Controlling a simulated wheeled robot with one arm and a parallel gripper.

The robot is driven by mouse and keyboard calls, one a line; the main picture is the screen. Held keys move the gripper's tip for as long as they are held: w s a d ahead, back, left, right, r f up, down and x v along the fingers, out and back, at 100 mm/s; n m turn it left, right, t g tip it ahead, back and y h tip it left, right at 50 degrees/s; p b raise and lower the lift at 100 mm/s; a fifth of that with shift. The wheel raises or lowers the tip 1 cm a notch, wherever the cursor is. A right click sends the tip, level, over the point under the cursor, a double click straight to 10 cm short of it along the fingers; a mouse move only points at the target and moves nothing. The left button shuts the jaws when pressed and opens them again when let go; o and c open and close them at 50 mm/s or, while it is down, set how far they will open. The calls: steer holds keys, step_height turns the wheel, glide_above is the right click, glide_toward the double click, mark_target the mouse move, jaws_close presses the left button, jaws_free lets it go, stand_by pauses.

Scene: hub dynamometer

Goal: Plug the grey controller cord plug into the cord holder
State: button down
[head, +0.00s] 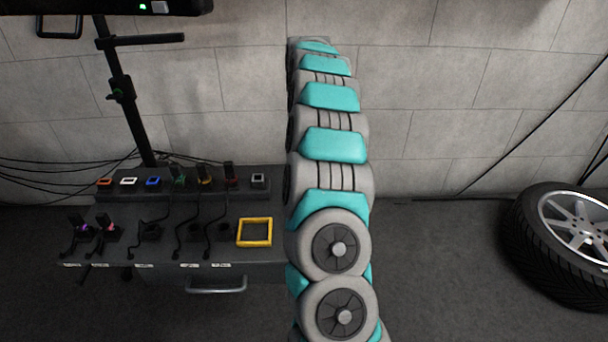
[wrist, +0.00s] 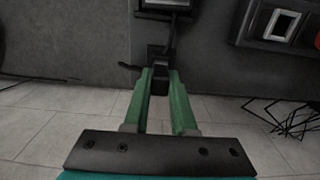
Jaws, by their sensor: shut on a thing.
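My gripper (wrist: 160,85) shows in the wrist view, its green fingers shut on a small dark block, which looks like the cord plug (wrist: 160,76). A dark stem or cord runs from it toward a black piece with a pale grey frame (wrist: 166,3), cut by the top edge. I cannot tell whether that piece is the cord holder. A socket with a pale grey frame (wrist: 283,25) is at the upper right, apart from the gripper; it looks like the grey-framed socket (head: 258,180) in the head view. There my arm hides the gripper and held block.
The dark bench (head: 110,250) carries a row of coloured sockets, several with plugs and cords. A yellow square frame (head: 254,232) lies beside my arm. A wheel (head: 565,240) is at far right; floor between is clear.

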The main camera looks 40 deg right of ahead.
steer(key=shift+f, duration=0.3)
steer(key=c, duration=0.7)
jaws_free()
steer(key=shift+o, duration=0.2)
steer(key=shift+r, duration=0.1)
step_height(320, 180, up, 7)
steer(key=shift+w+b, duration=0.1)
steer(key=shift+b, duration=0.25)
steer(key=shift+r, duration=0.3)
steer(key=shift+a, duration=0.1)
